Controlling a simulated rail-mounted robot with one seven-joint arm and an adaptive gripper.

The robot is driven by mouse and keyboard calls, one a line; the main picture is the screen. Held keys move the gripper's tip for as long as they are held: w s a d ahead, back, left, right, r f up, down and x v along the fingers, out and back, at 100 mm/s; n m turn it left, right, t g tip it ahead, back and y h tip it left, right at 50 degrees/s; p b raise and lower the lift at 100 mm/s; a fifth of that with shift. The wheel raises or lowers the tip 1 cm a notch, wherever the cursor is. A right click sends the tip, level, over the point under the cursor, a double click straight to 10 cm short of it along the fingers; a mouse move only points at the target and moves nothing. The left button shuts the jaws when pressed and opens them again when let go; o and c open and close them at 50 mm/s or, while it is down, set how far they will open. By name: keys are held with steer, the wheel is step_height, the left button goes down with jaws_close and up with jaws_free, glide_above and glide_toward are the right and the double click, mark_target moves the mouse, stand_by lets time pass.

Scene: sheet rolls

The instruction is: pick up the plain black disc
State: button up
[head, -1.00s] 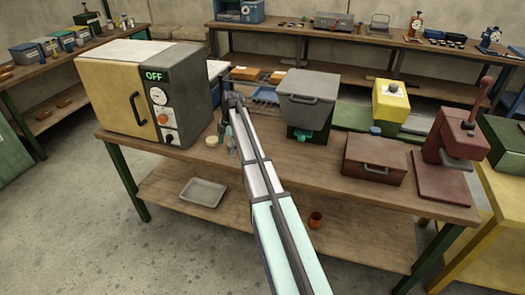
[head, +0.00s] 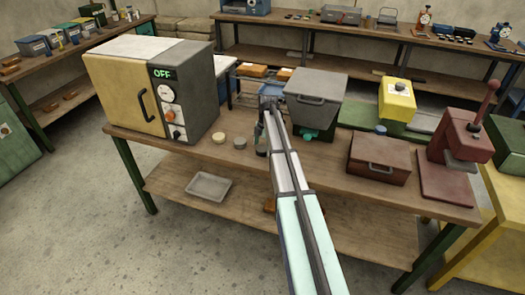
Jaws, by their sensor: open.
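A cream disc (head: 218,137) and a darker grey disc (head: 240,143) lie side by side on the bench top, right of the oven.
A yellow and grey oven (head: 150,88) reading OFF stands left. A grey lidded box (head: 314,98), a brown case (head: 379,158) and a red press (head: 455,145) stand right. A grey tray (head: 209,186) lies on the lower shelf. Bare bench top lies in front of the discs.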

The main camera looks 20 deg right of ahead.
steer(key=c, duration=1.2)
steer(key=shift+c, duration=0.2)
steer(key=shift+r, duration=0.2)
